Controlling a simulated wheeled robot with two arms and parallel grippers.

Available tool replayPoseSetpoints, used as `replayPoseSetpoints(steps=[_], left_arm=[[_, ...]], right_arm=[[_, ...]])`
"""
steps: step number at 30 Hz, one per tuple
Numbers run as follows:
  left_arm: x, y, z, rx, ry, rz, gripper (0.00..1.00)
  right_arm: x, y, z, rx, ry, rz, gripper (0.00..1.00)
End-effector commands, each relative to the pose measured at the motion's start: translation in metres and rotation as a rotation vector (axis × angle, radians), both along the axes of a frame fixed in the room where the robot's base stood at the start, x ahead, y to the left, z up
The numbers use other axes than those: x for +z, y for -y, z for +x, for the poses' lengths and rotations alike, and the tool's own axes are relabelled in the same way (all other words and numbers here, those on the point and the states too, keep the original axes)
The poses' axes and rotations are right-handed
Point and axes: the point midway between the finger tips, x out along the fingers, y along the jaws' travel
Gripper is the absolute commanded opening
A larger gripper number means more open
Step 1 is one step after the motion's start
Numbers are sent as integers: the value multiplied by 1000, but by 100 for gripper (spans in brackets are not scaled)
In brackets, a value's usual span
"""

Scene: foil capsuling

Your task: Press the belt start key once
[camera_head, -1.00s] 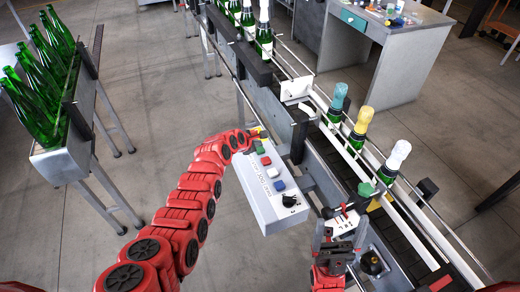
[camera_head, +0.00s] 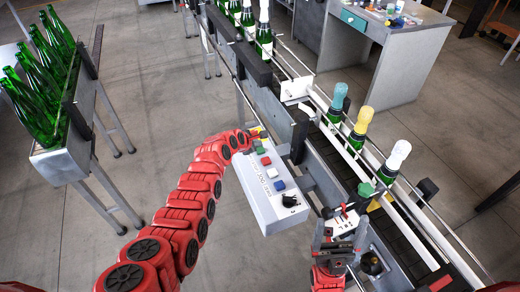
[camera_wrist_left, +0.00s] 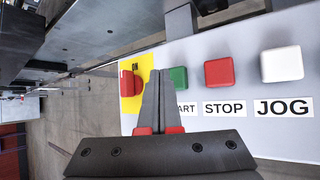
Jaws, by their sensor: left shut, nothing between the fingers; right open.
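The control box (camera_head: 262,192) stands beside the conveyor, its label strip partly legible. In the left wrist view the green START key (camera_wrist_left: 178,79) sits between a red knob (camera_wrist_left: 127,83) on a yellow plate and the red STOP key (camera_wrist_left: 219,72). My left gripper (camera_wrist_left: 160,74) is shut and empty. Its fingertips overlap the left edge of the green key in that view and partly cover the START label. I cannot tell whether they touch the key. In the head view my left gripper (camera_head: 248,135) is at the box's far end. My right gripper (camera_head: 345,217) is open beside the conveyor.
The white JOG key (camera_wrist_left: 282,64), a blue key (camera_head: 279,184) and a black dial (camera_head: 289,200) share the panel. Capped bottles (camera_head: 362,122) stand on the conveyor (camera_head: 345,160). Green bottles fill a rack (camera_head: 72,150) at left. A grey desk (camera_head: 385,50) stands behind.

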Motion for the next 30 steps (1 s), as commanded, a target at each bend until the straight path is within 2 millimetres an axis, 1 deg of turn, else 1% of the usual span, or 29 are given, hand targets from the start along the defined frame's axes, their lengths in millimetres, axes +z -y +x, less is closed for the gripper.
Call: replayPoseSetpoints(steps=[11,19,30], left_arm=[[-1,0,0,0,0,0,0],[-8,0,0,1,1,0,0],[-9,0,0,0,0,0,0]], right_arm=[[0,0,0,0,0,0,90],[-4,0,0,0,0,0,90],[-4,0,0,0,0,0,90]])
